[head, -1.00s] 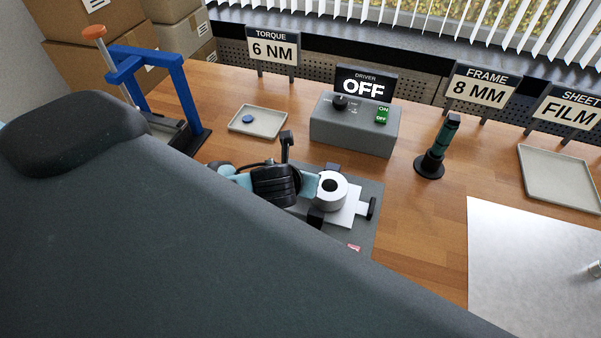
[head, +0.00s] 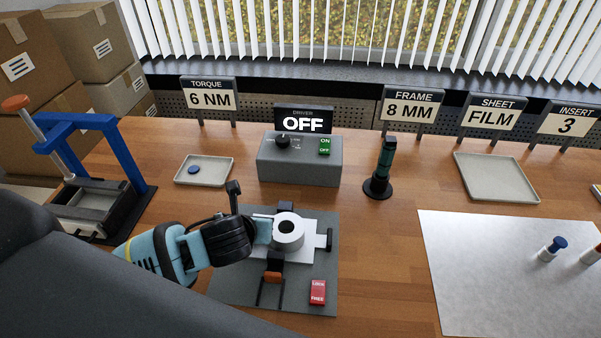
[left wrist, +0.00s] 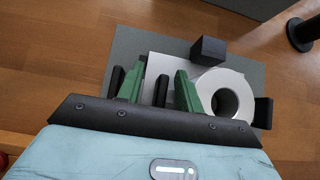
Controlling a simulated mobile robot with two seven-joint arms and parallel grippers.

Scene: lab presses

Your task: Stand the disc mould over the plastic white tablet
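A thick pale ring, which looks like the disc mould (head: 290,246), stands on a white plate (head: 310,253) on the grey base (head: 240,288). Its round hole faces up. My left gripper (head: 264,230) is low at the ring's left side. In the left wrist view its green fingers (left wrist: 159,88) are spread apart, with a small black post (left wrist: 161,91) seen between them. The ring (left wrist: 245,96) lies to the right of the right finger, which partly overlaps it; contact cannot be told. I cannot make out a white tablet. My right gripper is not in view.
Black clamps, an orange-tipped piece (head: 272,277) and a red switch (head: 318,292) surround the plate. A driver box (head: 299,160) reading OFF, a green-black tool (head: 383,170), two trays, a blue press frame (head: 135,160) and a white sheet (head: 470,270) stand around. Wood right of the base is clear.

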